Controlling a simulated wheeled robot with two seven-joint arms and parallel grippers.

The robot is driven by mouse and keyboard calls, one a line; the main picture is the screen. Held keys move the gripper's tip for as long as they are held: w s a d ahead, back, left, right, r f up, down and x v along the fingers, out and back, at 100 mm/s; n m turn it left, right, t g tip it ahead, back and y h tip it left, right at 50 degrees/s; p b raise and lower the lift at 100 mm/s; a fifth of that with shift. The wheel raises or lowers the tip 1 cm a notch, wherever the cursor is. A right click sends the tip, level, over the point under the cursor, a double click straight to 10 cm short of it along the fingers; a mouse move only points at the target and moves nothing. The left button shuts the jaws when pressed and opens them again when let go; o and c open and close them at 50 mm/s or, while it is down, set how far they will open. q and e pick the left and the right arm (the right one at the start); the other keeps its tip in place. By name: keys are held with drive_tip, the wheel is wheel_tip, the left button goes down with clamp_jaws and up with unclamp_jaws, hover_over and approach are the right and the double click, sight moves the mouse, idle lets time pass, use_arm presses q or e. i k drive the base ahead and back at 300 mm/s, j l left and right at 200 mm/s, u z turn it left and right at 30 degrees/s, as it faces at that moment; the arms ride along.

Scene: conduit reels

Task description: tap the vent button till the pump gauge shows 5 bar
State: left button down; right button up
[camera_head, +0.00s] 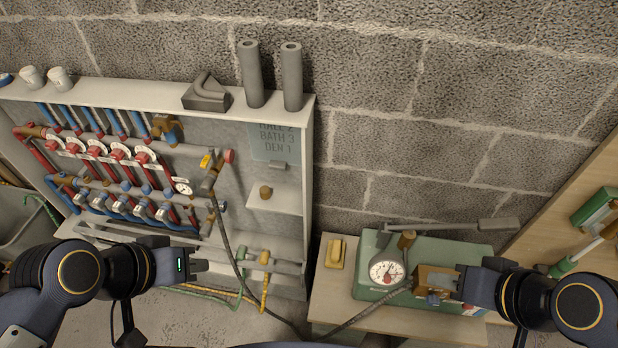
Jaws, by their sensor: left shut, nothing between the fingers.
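The green pump (455,252) stands on a wooden bench at the lower right, with a long grey lever across its top. Its round white pump gauge (386,269) faces me; the reading is too small to make out. A brass-coloured block (424,276) sits right of the gauge, with a small blue part (433,299) below it; I cannot tell whether this is the vent button. My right gripper (446,284) is at the block, its fingertips overlapping it in the picture; contact and opening are unclear. My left gripper (201,266) is shut and empty, in front of the pipe cabinet.
The pipe cabinet (309,180) on the left holds red and blue pipes. A dark hose (226,235) runs from it down towards the pump. A yellow item (335,253) lies on the bench (328,293). A wooden board (560,205) with green-handled tools stands at the right.

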sight(156, 133)
drive_tip(key=u, duration=1.25)
drive_tip(key=i+j+z, duration=0.1)
drive_tip(key=i+j, duration=0.2)
drive_tip(key=i+j+z, duration=0.1)
drive_tip(key=i+j, duration=0.2)
drive_tip(key=j, duration=0.15)
drive_tip(key=i+j+z, duration=0.1)
drive_tip(key=i+j, duration=0.2)
drive_tip(key=j, duration=0.15)
